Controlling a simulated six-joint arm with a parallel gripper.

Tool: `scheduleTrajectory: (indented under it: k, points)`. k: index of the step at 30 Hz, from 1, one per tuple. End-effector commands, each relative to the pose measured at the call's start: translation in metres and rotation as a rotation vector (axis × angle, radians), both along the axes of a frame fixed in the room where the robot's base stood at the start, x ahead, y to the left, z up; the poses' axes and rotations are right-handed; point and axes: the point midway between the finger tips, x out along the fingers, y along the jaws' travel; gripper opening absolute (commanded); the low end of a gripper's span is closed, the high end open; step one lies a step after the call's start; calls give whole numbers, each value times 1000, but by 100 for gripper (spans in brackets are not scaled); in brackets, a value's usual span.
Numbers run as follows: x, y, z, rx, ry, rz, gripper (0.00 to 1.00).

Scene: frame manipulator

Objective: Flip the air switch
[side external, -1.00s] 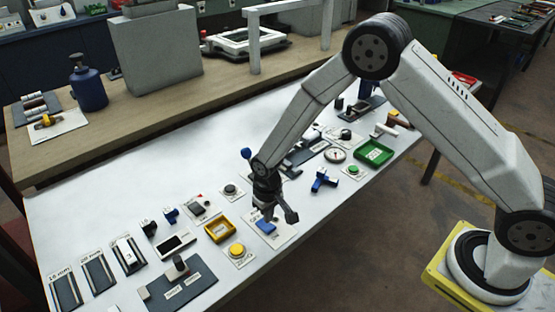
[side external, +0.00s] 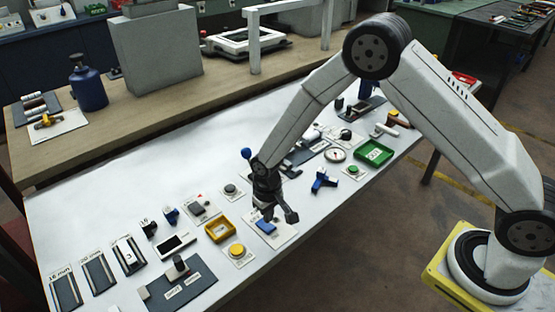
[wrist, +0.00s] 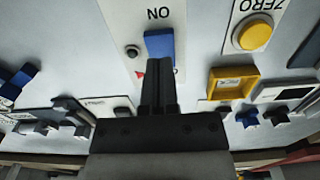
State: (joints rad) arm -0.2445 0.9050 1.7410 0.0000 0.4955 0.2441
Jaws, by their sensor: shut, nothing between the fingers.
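The air switch (side external: 266,227) is a blue rocker on a white plate, near the front edge of the white table. In the wrist view the blue rocker (wrist: 159,46) lies just beyond my fingertips, next to the printed word ON and a small dark round knob. A red mark shows on the plate beside the fingers. My gripper (side external: 268,215) points down over the plate. In the wrist view its fingers (wrist: 159,82) are together and empty, and they cover the near part of the rocker. I cannot tell whether they touch it.
A yellow button (side external: 237,250) and a yellow tray (side external: 220,229) sit left of the switch. A blue handle-like part (side external: 323,180) and a green tray (side external: 374,153) lie to the right. A dark panel with a knob (side external: 178,287) is at the front left.

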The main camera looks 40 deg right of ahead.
Motion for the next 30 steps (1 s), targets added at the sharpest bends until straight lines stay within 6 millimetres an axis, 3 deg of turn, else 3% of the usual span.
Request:
scheduleTrajectory:
  k: [30]
  points:
    - [0,0,-9,0,0,0,0]
